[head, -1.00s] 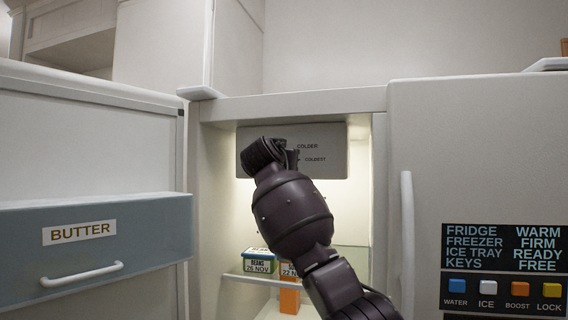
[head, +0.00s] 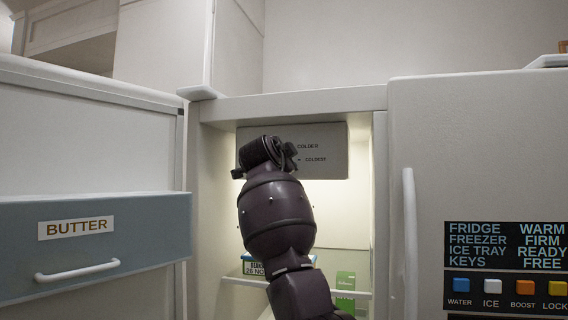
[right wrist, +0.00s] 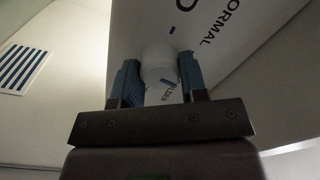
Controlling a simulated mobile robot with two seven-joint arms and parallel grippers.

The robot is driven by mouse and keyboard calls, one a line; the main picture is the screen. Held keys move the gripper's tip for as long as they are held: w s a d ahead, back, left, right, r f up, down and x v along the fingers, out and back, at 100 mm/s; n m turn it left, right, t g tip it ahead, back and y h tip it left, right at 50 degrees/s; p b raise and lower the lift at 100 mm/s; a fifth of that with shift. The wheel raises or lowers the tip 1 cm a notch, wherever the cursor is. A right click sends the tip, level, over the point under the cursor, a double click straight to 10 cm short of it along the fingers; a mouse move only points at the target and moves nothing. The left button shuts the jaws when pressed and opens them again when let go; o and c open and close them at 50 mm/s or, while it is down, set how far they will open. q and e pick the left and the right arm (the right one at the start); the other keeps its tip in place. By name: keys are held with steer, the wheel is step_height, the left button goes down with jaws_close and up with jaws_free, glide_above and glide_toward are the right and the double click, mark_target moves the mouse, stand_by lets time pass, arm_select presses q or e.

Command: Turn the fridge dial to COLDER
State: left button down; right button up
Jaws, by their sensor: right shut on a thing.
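The fridge dial is a white knob (right wrist: 159,62) on a pale control panel (head: 325,160) at the top inside the open fridge. In the right wrist view, my right gripper (right wrist: 159,78) is shut on the knob, with a blue-grey finger on each side. A dark blue pointer mark shows on the knob's near side. The word NORMAL shows on the panel at upper right, and part of another word is behind the knob. In the head view, my right wrist hides the knob; the words COLDER and COLDEST show right of it. My left gripper is not in view.
The open door with a BUTTER compartment (head: 80,240) stands at left. The closed freezer door (head: 470,150) with a long white handle (head: 410,240) is at right.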

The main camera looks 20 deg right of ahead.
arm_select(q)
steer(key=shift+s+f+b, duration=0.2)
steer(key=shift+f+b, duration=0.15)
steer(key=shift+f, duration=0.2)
arm_select(e)
steer(key=m, duration=0.3)
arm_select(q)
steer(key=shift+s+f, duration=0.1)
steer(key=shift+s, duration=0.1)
arm_select(e)
steer(key=o, duration=0.9)
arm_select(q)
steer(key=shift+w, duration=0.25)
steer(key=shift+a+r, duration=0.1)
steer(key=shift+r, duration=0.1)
arm_select(e)
steer(key=shift+s, duration=0.1)
